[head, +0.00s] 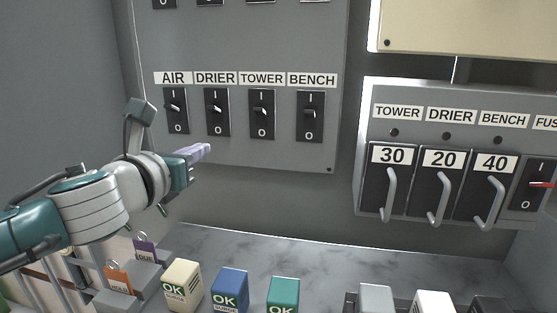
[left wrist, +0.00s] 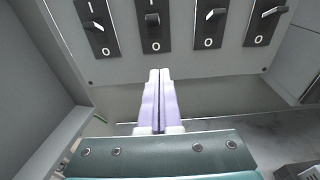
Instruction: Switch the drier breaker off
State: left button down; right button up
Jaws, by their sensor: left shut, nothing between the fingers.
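The drier breaker (head: 217,113) is a black switch with I above and O below, under the DRIER label (head: 215,78) on the grey panel. Its small lever sits near mid-height; I cannot tell its on or off position. In the left wrist view the drier breaker (left wrist: 154,30) is second from the left, ahead of the fingers. My left gripper (head: 205,150) is shut and empty, with pale lilac fingers just below the breaker row, apart from the switch in the picture. Its fingers also show in the left wrist view (left wrist: 159,75). My right gripper is not in view.
The air breaker (head: 176,111) is left of it; the tower breaker (head: 262,114) and bench breaker (head: 310,117) are right. A fuse box (head: 367,150) with grey handles hangs further right. Coloured blocks, including a blue one (head: 230,287), stand on the marbled shelf (head: 330,262) below.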

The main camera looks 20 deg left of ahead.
pick_arm(q)
jog(key=s+d+r, duration=0.1)
jog(key=s+r, duration=0.1)
jog(key=s, duration=0.5)
jog(key=shift+r+p, duration=0.35)
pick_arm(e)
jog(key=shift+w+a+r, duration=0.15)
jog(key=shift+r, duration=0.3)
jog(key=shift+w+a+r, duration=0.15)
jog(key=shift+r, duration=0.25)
